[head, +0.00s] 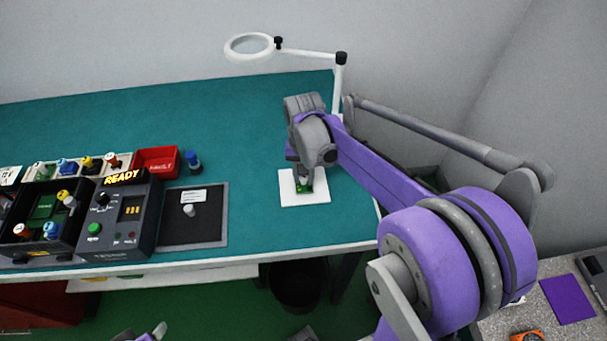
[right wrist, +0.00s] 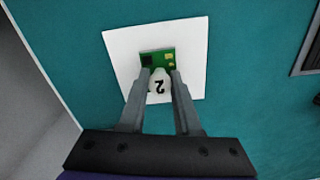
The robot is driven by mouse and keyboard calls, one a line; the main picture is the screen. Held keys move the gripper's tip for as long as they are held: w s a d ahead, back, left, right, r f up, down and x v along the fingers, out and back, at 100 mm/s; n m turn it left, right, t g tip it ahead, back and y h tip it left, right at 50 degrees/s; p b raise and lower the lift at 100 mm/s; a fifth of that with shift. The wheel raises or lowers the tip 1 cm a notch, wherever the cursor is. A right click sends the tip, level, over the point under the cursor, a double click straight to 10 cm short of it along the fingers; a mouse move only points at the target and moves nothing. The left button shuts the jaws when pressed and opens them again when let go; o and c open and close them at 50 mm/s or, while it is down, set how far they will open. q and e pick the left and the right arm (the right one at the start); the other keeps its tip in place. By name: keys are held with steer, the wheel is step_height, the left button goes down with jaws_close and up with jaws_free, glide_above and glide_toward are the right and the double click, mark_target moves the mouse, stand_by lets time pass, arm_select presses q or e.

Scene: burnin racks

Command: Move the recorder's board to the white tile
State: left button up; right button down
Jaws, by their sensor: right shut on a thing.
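A small green board (right wrist: 160,60) with a white knob marked 2 (right wrist: 160,84) is at the white tile (right wrist: 118,58). In the head view the white tile (head: 311,197) lies on the right part of the teal bench, and only a sliver of the green board (head: 306,187) shows under my gripper. My right gripper (right wrist: 160,72) is shut on the board's white knob, pointing down over the tile. I cannot tell whether the board touches the tile. Part of my left gripper (head: 152,332) shows at the bottom edge; its jaws are unclear.
A dark tester (head: 127,215) reading READY stands left, beside a black rack (head: 73,228) with knobbed boards. A black mat (head: 205,232) bears a label and a white knob. A red bin (head: 157,162), a blue-capped knob (head: 193,162) and a magnifier lamp (head: 340,85) stand behind.

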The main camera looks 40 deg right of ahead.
steer(key=c, duration=0.5)
jaws_free()
arm_select(q)
steer(key=shift+r, duration=0.1)
arm_select(e)
steer(key=shift+r, duration=0.1)
steer(key=shift+r+p, duration=2.05)
steer(key=shift+r, duration=1.4)
arm_select(q)
steer(key=r, duration=0.1)
steer(key=w+r, duration=0.1)
steer(key=r, duration=0.3)
steer(key=shift+w+r, duration=0.1)
steer(key=shift+w, duration=0.3)
arm_select(e)
steer(key=shift+a, duration=0.1)
